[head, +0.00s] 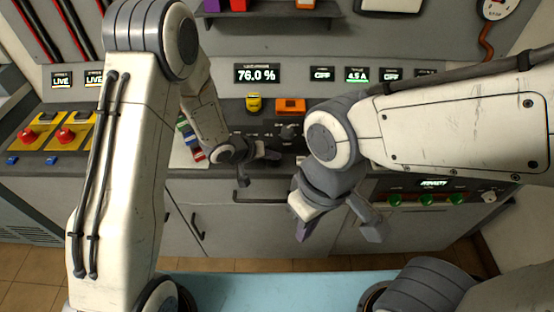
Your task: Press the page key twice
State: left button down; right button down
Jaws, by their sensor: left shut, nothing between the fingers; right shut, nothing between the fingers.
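I cannot make out which control is the page key; no key label is legible, and my arms cover part of the console. My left gripper (268,153) is shut and empty at the front of the dark control panel (237,112), below the 76.0 % display (257,73). I cannot tell whether it touches anything. My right gripper (374,231) is shut and empty, lower and nearer, in front of the grey cabinet doors and apart from the console.
Yellow plates with red buttons (66,134) are at the left. A yellow object (253,102) and an orange one (290,105) sit behind my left gripper. Green knobs (424,200) line the right front under a small lit display (433,184). A shelf (270,18) hangs above.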

aim_at(273, 162)
pick_arm(q)
jog(key=shift+f, duration=0.35)
jog(key=shift+r, duration=0.1)
dwell(0.4)
jog(key=shift+r+p, duration=0.8)
jog(key=shift+p, duration=0.1)
notch_tip(273, 162, up, 5)
jog(key=p, duration=0.5)
dwell(0.5)
